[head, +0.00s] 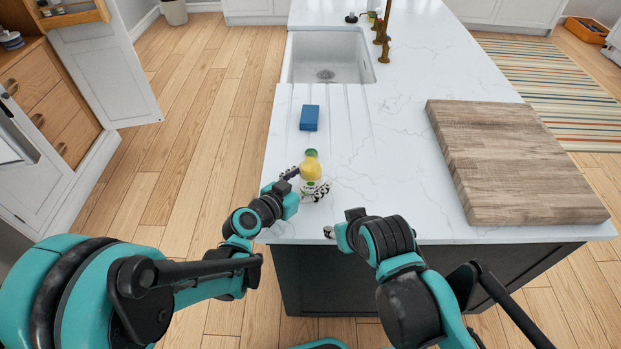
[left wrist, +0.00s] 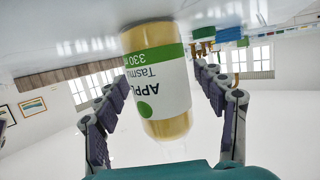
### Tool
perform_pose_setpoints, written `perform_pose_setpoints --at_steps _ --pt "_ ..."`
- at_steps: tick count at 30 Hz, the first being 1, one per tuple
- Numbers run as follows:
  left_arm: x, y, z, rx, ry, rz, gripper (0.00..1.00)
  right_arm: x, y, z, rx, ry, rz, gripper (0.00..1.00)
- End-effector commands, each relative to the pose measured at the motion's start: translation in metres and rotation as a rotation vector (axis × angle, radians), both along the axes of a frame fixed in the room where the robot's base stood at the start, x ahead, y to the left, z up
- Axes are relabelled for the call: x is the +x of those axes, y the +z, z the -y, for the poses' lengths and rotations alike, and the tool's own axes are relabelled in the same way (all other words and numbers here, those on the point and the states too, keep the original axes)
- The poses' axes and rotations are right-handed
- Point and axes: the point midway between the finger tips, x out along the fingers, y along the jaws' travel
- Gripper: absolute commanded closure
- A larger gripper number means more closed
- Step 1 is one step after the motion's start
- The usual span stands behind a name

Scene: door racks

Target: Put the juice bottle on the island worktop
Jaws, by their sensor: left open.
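A blue sponge (head: 309,118) lies behind the bottle, before the sink (head: 326,58) and brass tap (head: 383,30). A large wooden board (head: 515,160) covers the worktop's right side. The worktop between the bottle and the board is clear. An open cabinet door (head: 108,70) stands at the left.

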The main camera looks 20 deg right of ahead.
Motion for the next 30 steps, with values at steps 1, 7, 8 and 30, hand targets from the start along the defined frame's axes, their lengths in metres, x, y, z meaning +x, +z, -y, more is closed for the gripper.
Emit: perform_pose_setpoints --at_steps 1,7,8,30 --pt "0.0 0.004 0.0 0.0 0.0 0.0 0.3 0.0 0.004 0.0 0.0 0.0 0.0 0.6" --pt "-0.022 0.015 -0.029 0.0 0.004 0.0 0.3 0.0 0.013 0.0 0.0 0.0 0.0 0.6" --pt "-0.025 0.018 -0.035 0.0 0.004 0.0 0.3 0.0 0.015 0.0 0.0 0.0 0.0 0.6" --pt "-0.072 0.037 -0.094 0.009 0.009 -0.017 0.3 0.0 0.03 0.0 0.0 0.0 0.0 0.6"
